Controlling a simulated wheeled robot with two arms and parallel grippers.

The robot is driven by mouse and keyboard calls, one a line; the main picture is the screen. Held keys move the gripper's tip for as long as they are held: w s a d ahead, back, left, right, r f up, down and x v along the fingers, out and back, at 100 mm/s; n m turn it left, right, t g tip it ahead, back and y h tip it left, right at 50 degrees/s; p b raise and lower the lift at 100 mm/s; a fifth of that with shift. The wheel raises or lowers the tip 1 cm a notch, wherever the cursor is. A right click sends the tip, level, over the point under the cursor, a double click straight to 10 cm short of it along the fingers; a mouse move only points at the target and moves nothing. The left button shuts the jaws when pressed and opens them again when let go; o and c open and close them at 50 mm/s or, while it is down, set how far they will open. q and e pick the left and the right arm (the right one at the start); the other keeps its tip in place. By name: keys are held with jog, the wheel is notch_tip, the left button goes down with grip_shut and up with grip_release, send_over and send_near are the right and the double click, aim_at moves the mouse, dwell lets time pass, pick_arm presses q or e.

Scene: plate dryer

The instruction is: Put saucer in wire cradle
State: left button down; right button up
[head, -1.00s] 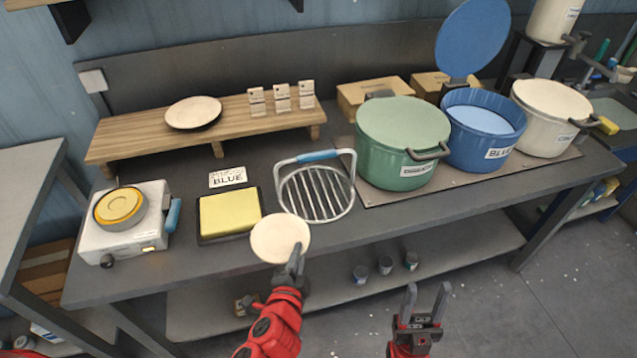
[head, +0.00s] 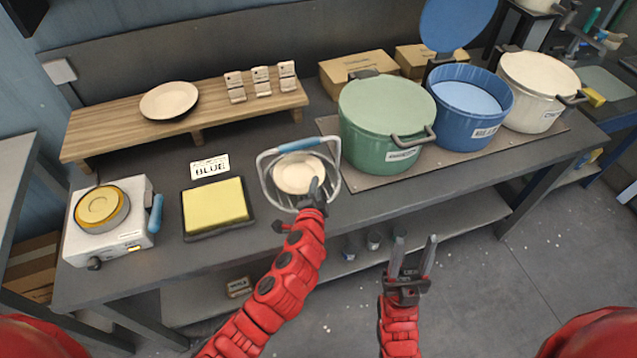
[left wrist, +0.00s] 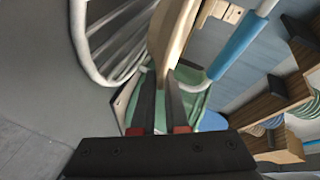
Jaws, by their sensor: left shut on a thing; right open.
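The cream saucer (head: 298,174) is held by my left gripper (head: 314,190), which is shut on its near right edge. In the head view the saucer overlaps the wire cradle (head: 268,188), a round metal basket with a blue handle grip (head: 300,145). In the left wrist view the saucer (left wrist: 172,35) shows edge-on between the fingers (left wrist: 160,105), with the cradle's wire rim (left wrist: 80,50) to its left. I cannot tell whether the saucer touches the wires. My right gripper (head: 410,262) is open and empty in front of the bench.
A green pot (head: 385,125), a blue pot (head: 468,105) and a cream pot (head: 535,95) stand right of the cradle. A yellow sponge pad (head: 215,204) and a small burner (head: 110,225) are on the left. A wooden shelf (head: 110,130) holding another plate (head: 169,100) stands behind.

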pick_arm(q)
jog(key=shift+w+d, duration=0.2)
jog(key=shift+w, duration=0.3)
jog(key=shift+w+d, duration=0.15)
jog(key=shift+w, duration=0.35)
jog(key=shift+w+d+f+p, duration=0.1)
jog(key=shift+w+f+p, duration=0.05)
jog(key=shift+f+p, duration=0.15)
jog(key=shift+f, duration=1.55)
jog(key=shift+f, duration=0.15)
jog(key=c, duration=1.2)
grip_release()
jog(key=shift+r, duration=0.2)
